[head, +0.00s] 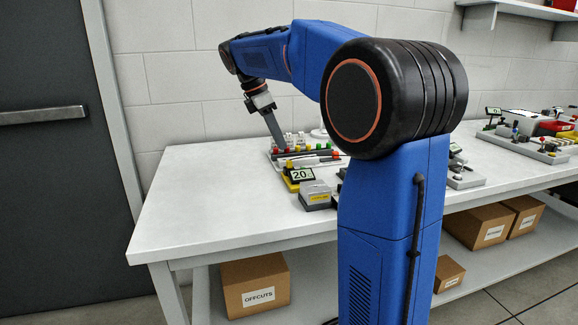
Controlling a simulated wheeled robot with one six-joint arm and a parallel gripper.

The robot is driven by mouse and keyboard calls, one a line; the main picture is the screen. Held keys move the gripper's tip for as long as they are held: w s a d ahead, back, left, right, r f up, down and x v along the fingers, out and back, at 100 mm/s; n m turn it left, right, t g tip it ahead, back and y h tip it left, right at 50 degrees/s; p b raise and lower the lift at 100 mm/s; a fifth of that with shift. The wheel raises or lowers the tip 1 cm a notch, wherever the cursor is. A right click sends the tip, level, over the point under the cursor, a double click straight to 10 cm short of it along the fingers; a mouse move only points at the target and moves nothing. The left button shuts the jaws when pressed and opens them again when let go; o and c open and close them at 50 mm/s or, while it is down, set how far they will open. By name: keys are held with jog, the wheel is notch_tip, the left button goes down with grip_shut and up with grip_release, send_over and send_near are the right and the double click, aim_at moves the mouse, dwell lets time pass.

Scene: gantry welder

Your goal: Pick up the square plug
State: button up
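My gripper (281,146) points down over the back of the white table (205,195), its fingertips close to a row of small coloured pieces (308,149) in red, green and yellow. From this side its fingers overlap as one grey bar, so their gap does not show. I cannot make out which piece is the square plug; the pieces are too small to tell their shape. Whether the fingertips touch any of them is unclear. My own arm hides part of the table to the right.
A yellow unit with a display reading 20 (300,175) and a grey box (314,195) stand in front of the row. More equipment (530,145) stands at the right. The table's left part is clear. A carton marked OFFCUTS (255,285) sits on the lower shelf.

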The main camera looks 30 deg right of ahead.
aim_at(287, 161)
jog(key=shift+x, duration=3.5)
jog(key=shift+s, duration=0.1)
grip_shut()
